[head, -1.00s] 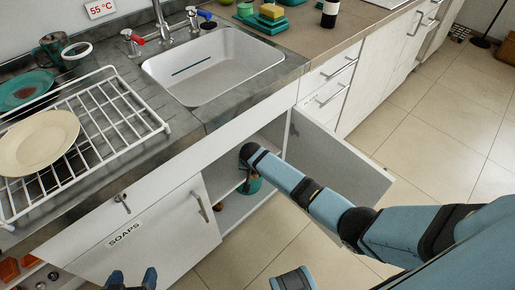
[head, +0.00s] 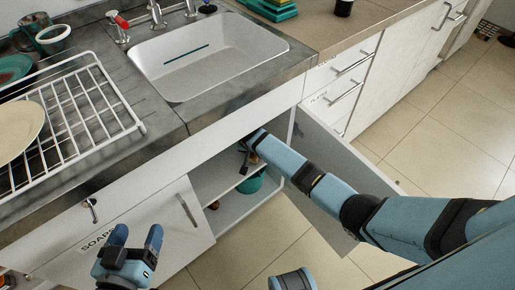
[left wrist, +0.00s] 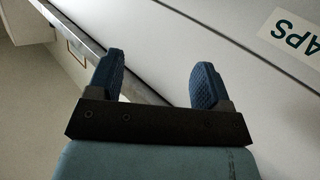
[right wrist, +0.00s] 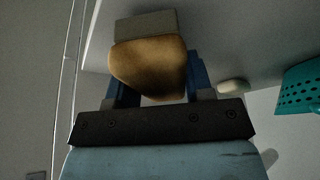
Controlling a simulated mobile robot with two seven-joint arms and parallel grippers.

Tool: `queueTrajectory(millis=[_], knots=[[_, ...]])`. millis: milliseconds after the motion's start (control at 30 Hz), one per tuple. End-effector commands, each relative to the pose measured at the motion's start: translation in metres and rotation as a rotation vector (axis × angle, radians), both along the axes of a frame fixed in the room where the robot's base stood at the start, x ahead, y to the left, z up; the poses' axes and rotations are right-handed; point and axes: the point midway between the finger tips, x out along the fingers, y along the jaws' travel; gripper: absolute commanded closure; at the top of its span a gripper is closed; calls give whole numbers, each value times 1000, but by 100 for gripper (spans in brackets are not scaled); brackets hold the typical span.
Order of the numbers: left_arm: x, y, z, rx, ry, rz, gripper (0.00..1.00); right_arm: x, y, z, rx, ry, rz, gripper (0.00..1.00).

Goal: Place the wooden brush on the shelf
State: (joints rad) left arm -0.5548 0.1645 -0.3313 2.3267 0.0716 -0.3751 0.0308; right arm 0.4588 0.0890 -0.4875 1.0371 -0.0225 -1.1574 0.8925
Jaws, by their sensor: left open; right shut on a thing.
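The wooden brush (right wrist: 148,66) is a tan block with a pale grey bristle pad. My right gripper (right wrist: 155,80) is shut on it. In the head view my right gripper (head: 246,157) is inside the open cabinet under the sink, above the white shelf (head: 226,188), and mostly hidden behind its own arm. I cannot tell whether the brush touches the shelf. My left gripper (head: 138,240) is open and empty in front of the cabinet's left door; its spread fingers also show in the left wrist view (left wrist: 158,72).
A teal basket (head: 250,184) sits in the cabinet; its perforated side shows in the right wrist view (right wrist: 298,90). The open right door (head: 335,185) stands beside my right arm. A small brown item (head: 213,205) lies low inside. The dish rack (head: 75,115) is above left.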

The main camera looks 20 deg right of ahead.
Motion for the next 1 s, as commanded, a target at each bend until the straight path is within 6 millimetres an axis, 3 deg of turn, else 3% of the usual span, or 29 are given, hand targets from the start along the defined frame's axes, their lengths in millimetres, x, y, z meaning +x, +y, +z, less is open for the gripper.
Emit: queueTrajectory(millis=[33,200,633,667,767,1000], knots=[[2,-3,4,-21,-37,-7,27,-2,4,-9,0,2,2,81],[4,-8,18,-56,-90,-16,27,-2,9,-11,-1,1,1,81],[4,-8,19,-61,-97,-16,27,-3,9,-15,-1,1,1,81],[4,-8,20,-62,-100,-16,27,-3,9,-15,-1,1,1,50],[5,-9,21,-63,-101,-16,27,-3,9,-14,-1,1,1,27],[5,-9,21,-62,-101,-16,27,-3,9,-14,0,1,0,27]])
